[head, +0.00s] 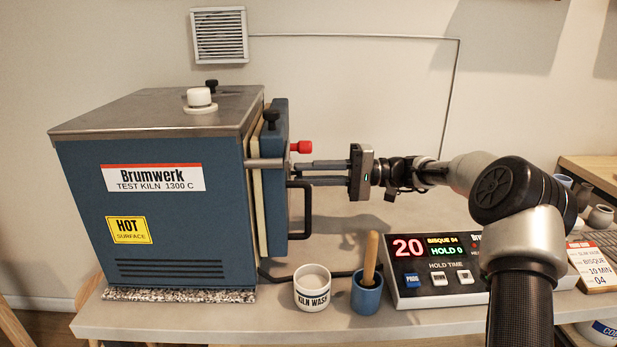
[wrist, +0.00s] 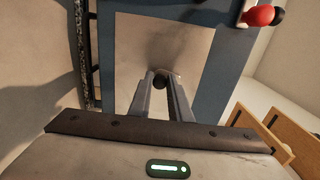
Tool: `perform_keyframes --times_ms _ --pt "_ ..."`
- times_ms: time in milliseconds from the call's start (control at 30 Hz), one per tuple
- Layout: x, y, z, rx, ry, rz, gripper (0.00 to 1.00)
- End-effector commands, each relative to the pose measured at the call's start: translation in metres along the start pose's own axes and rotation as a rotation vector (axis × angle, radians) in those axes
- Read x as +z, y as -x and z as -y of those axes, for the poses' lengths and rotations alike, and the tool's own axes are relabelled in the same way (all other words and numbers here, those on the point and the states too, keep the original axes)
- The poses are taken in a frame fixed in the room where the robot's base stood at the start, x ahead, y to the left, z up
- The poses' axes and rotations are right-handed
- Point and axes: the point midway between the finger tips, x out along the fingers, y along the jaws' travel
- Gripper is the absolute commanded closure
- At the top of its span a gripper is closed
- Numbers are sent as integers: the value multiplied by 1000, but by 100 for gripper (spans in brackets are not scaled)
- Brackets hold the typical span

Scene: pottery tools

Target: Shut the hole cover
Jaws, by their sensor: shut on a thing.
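The blue kiln (head: 150,200) stands on the left of the table, its blue door (head: 274,130) seen nearly edge-on in the head view. My gripper (head: 292,172) reaches the door front from the right. In the wrist view, my fingers (wrist: 160,88) are shut on a small dark round knob (wrist: 160,79) in front of a pale metal plate (wrist: 185,35) on the blue door. The knob looks like part of the hole cover. The hole itself does not show, and the head view hides the cover's face.
A red knob (head: 302,147) sticks out above my fingers, and a black door handle (head: 305,210) is below them. A kiln wash cup (head: 312,290), a blue pot with a wooden tool (head: 367,292) and a controller (head: 435,272) stand on the table (head: 230,322).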

Motion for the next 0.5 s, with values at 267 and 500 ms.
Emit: perform_keyframes --times_ms 267,500 --pt "-1 0 0 0 8 -2 100" --pt "-1 0 0 0 7 -2 67"
